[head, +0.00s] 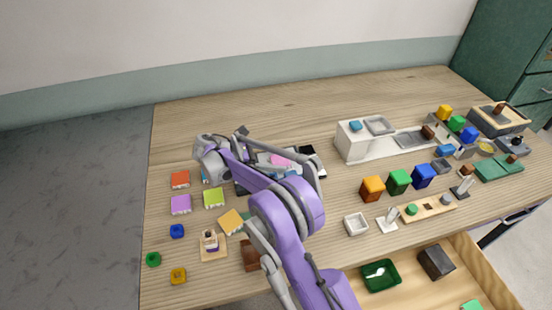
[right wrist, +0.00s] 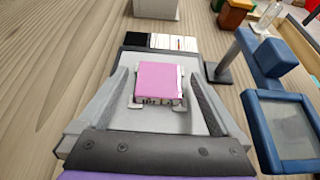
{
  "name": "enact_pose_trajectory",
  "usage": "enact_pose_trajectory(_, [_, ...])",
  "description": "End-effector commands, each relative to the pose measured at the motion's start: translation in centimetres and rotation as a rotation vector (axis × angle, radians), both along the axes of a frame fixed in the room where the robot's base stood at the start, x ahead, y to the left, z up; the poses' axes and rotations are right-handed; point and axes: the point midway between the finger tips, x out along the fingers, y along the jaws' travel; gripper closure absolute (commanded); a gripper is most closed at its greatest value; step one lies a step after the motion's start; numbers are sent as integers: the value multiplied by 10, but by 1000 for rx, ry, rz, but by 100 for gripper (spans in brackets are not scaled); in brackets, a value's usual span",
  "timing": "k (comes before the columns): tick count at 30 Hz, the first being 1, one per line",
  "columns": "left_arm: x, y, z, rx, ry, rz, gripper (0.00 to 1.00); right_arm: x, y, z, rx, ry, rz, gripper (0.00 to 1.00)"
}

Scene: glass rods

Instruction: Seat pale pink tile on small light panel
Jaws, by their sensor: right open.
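The pink tile (right wrist: 160,80) lies on a light grey panel (right wrist: 158,119) in the right wrist view, with small metal tabs around it. Short pegs or gaps show under its near edge. I cannot tell whether it sits flush. My right gripper (right wrist: 163,98) is open, with one finger on each side of the tile and visible gaps between. In the head view the tile (head: 281,161) shows partly behind my right arm, and the panel is mostly hidden there. My left gripper is not in view.
A blue post with a blue block (right wrist: 275,57) and a blue-framed pad (right wrist: 292,128) stand close to the right of the gripper. A black and white strip (right wrist: 160,41) lies beyond the tile. Coloured tiles lie left, including a purple tile (head: 181,204).

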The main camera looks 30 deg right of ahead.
Motion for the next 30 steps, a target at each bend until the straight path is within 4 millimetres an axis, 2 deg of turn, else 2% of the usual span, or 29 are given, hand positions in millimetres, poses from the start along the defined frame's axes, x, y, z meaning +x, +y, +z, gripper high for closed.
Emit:
enact_pose_trajectory(9, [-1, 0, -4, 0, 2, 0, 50, 13, 55, 26, 0, 0, 4, 0])
enact_pose_trajectory(15, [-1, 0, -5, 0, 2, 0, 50, 19, 80, 39, 0, 0, 1, 0])
enact_pose_trajectory(19, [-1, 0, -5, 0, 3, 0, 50, 20, 87, 42, 0, 0, 1, 0])
enact_pose_trajectory(25, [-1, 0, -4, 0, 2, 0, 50, 19, 86, 46, 8, -11, -1, 0])
enact_pose_trajectory(30, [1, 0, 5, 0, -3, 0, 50, 6, 76, 67, 75, -103, -15, 0])
